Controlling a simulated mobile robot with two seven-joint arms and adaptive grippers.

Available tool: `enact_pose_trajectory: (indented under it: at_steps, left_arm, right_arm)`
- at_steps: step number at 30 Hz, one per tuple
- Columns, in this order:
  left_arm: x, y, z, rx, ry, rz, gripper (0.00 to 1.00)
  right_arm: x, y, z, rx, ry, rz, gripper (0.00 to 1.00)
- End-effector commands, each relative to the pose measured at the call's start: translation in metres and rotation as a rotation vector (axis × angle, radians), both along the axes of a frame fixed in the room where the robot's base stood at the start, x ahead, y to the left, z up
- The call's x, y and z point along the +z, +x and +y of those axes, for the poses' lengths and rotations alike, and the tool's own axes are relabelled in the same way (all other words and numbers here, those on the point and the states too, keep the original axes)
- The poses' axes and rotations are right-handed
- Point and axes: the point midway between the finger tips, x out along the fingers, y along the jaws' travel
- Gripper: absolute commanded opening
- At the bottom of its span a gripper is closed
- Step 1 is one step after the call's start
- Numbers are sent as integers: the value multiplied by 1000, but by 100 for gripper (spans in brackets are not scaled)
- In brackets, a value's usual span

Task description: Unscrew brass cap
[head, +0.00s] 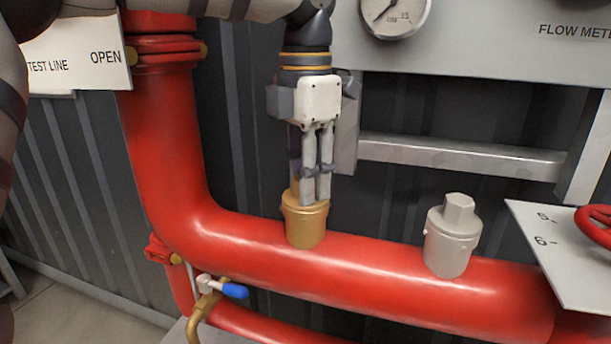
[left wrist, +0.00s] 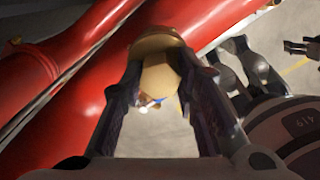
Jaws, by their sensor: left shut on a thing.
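The brass cap (head: 305,225) sits upright on top of the red horizontal pipe in the head view. My left gripper (head: 315,190) points straight down from above, with its fingers shut on the cap's narrower upper part. The fingers hide much of that part in the head view. In the left wrist view, the brass cap (left wrist: 156,72) shows between the two dark fingers (left wrist: 158,85). I cannot tell from these frames how far the cap is threaded.
A grey cap (head: 450,240) stands on the same red pipe (head: 385,268) to the right. A blue-handled valve (head: 233,291) is below. A gauge (head: 394,14), a metal frame (head: 460,155) and a sign plate (head: 75,52) are around. A red handwheel (head: 597,228) is at right.

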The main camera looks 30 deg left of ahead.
Motion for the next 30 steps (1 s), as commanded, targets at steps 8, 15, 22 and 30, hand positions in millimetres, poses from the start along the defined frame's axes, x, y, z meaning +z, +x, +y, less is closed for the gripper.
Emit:
enact_pose_trajectory:
  at_steps: [8,15,22,30]
  left_arm:
    - [6,0,0,116,0,7,0]
    - [23,0,0,114,-1,1,0]
    - [39,0,0,114,0,1,0]
    - [56,0,0,113,0,1,0]
  right_arm:
    - [-1,-1,0,0,0,3,59]
    - [0,0,0,0,0,1,59]
    - [0,0,0,0,0,1,59]
    - [0,0,0,0,0,1,59]
